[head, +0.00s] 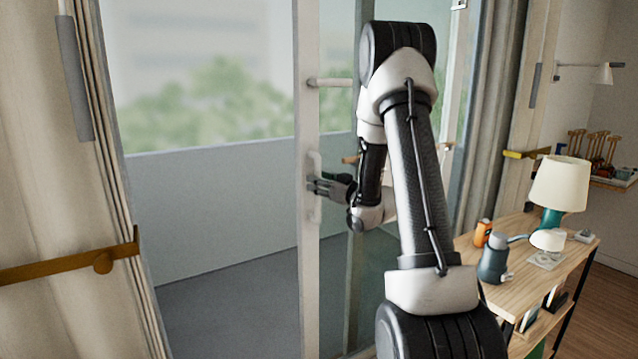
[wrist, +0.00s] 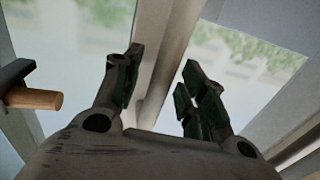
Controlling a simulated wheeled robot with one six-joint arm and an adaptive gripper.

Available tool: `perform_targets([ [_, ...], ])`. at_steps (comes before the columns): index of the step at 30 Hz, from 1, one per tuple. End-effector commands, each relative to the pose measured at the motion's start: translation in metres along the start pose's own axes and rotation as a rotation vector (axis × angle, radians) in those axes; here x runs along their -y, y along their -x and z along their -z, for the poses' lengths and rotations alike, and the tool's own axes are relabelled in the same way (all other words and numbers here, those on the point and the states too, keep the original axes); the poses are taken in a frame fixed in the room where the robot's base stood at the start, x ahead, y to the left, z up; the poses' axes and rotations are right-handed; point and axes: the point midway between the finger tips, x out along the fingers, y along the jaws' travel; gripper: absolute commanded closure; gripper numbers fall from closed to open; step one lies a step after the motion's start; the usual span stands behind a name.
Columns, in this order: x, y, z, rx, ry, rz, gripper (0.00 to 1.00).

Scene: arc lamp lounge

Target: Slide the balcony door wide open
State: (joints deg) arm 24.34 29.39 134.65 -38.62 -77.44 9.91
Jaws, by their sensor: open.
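The balcony door is a sliding glass panel; its pale upright frame (head: 308,60) stands mid-picture in the head view, and the glass extends right behind my arm. A pale pull handle (head: 315,163) is on this frame. My gripper (head: 318,185) is at the handle's height, right at the frame. In the wrist view, my gripper's dark fingers (wrist: 158,82) are spread, with a pale upright bar (wrist: 168,60) running between and beyond them. I cannot tell whether the fingers touch the handle, whose lower part is partly hidden by them.
A grey balcony wall (head: 220,195) and floor show left of the door frame. Curtains with a brass tieback (head: 70,265) hang at left. At right, a wooden desk (head: 520,255) holds a lamp (head: 560,185). A wooden peg (wrist: 32,98) shows left in the wrist view.

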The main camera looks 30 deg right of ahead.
Motion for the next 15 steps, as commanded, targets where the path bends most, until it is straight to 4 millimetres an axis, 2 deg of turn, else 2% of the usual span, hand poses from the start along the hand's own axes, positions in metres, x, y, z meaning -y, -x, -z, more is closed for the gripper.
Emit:
perform_targets([
  [4, 0.0001, -0.0083, -0.0001, 0.001, 0.0, 0.0, 0.58],
  [11, 0.0, -0.0087, -0.0001, 0.001, 0.0, 0.0, 0.58],
  [15, 0.0, -0.0086, -0.0001, 0.001, -0.001, 0.0, 0.84],
])
